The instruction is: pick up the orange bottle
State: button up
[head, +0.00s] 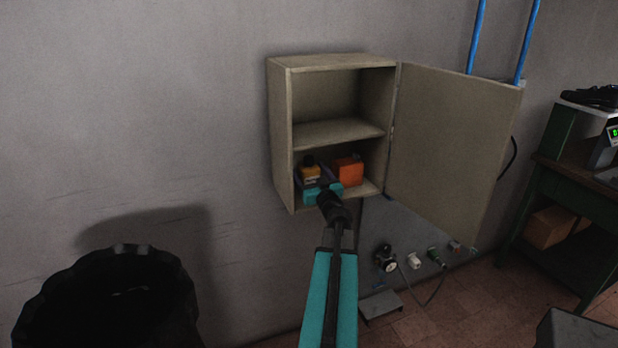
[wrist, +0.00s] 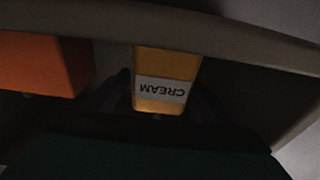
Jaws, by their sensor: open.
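The orange bottle (head: 310,174), yellow-orange with a dark cap, stands on the lower shelf of the open wall cabinet (head: 280,135). In the wrist view the bottle (wrist: 168,65) carries a white label reading CREAM, upside down. My gripper (head: 317,180) reaches into the lower compartment. Its dark open fingers (wrist: 165,100) show dimly on either side of the bottle; I cannot tell whether they touch it. The bottle's far side and part of its top are hidden.
A red-orange box (head: 348,172) stands close to the right of the bottle; it also shows in the wrist view (wrist: 42,62). The cabinet door (head: 450,145) hangs open to the right. The upper compartment is empty. A black bin (head: 105,300) stands at lower left.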

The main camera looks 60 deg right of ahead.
jog(key=shift+p+x, duration=0.35)
jog(key=shift+x, duration=1.2)
jog(key=shift+c, duration=0.6)
jog(key=c, duration=1.1)
jog(key=shift+r, duration=0.15)
jog(key=shift+c, duration=0.2)
jog(key=shift+r, duration=0.8)
jog(key=s+r+b, duration=0.2)
jog(key=s+r, duration=0.1)
jog(key=s, duration=1.3)
jog(key=shift+a, duration=0.15)
